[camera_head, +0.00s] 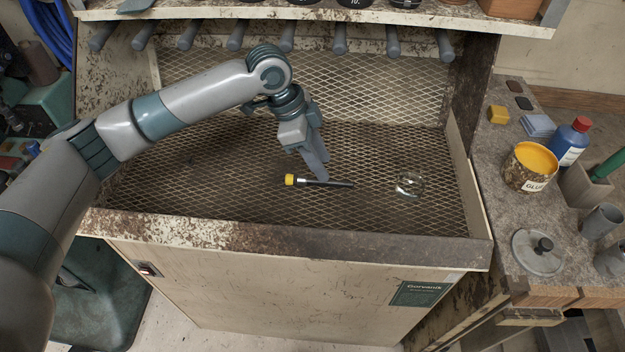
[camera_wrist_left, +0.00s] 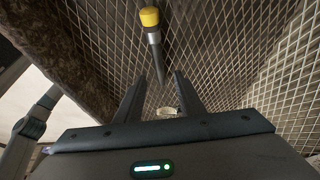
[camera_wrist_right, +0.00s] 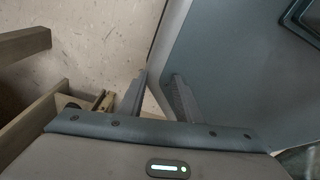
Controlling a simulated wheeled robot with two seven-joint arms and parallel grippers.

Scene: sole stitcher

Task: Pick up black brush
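The black brush (camera_head: 335,184) lies on the metal mesh floor of the work bay, with its yellow tip to the left and its dark end to the right. It also shows in the left wrist view (camera_wrist_left: 154,45), ahead of the fingers. My left gripper (camera_head: 323,176) is above the brush, pointing down, near its middle. In the left wrist view its two fingers are apart with nothing gripped between them. My right gripper (camera_wrist_right: 160,82) shows only in its own wrist view, fingers apart and empty, away from the mesh.
A clear glass jar (camera_head: 410,184) stands on the mesh right of the brush. A raised front edge (camera_head: 270,238) borders the bay, and several grey rods hang above it. A side counter (camera_head: 500,215) holds a glue can (camera_head: 530,175), a blue bottle (camera_head: 571,145) and a lid (camera_head: 537,258).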

